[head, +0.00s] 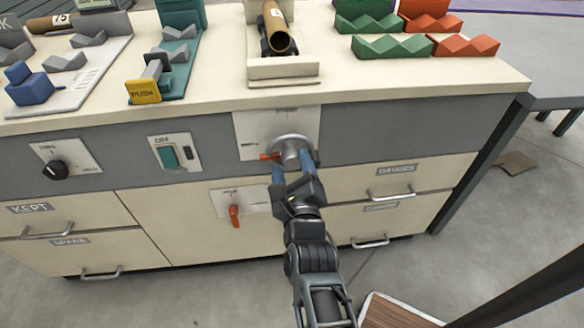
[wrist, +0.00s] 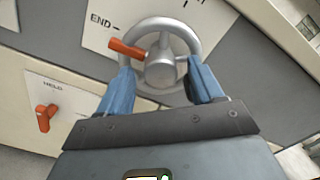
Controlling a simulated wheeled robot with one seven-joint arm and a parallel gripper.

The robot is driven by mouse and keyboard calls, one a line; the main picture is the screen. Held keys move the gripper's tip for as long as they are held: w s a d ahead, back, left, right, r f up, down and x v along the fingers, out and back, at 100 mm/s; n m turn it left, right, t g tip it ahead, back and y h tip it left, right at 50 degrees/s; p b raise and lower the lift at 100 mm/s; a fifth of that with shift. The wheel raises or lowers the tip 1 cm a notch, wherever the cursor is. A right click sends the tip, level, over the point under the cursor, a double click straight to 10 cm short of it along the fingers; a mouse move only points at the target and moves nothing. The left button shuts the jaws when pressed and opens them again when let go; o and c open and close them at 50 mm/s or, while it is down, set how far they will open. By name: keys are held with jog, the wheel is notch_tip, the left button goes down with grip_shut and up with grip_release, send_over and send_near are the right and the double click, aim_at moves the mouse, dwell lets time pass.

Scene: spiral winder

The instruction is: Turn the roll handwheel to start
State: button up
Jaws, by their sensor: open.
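The grey roll handwheel (head: 291,141) is on a pale plate on the front of the winder cabinet. It also shows in the wrist view (wrist: 166,67), with a round hub and an orange grip (wrist: 127,48) at its left, pointing towards the END mark (wrist: 100,20). My gripper (head: 293,162) is open in front of the wheel. In the wrist view, its blue fingers (wrist: 160,70) stand apart on the left and right of the hub, over the lower rim. I cannot tell whether they touch the wheel. Part of the rim is hidden behind the fingers.
An orange lever marked HELD (wrist: 46,117) is below left of the wheel. A black knob (head: 56,169) and a green switch (head: 169,157) sit further left. Drawer handles (head: 390,195) stick out at lower right. A cardboard tube (head: 277,30) lies on top.

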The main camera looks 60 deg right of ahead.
jog(key=c, duration=1.1)
jog(key=shift+o, duration=0.2)
jog(key=shift+r+n, duration=0.1)
jog(key=shift+n, duration=0.2)
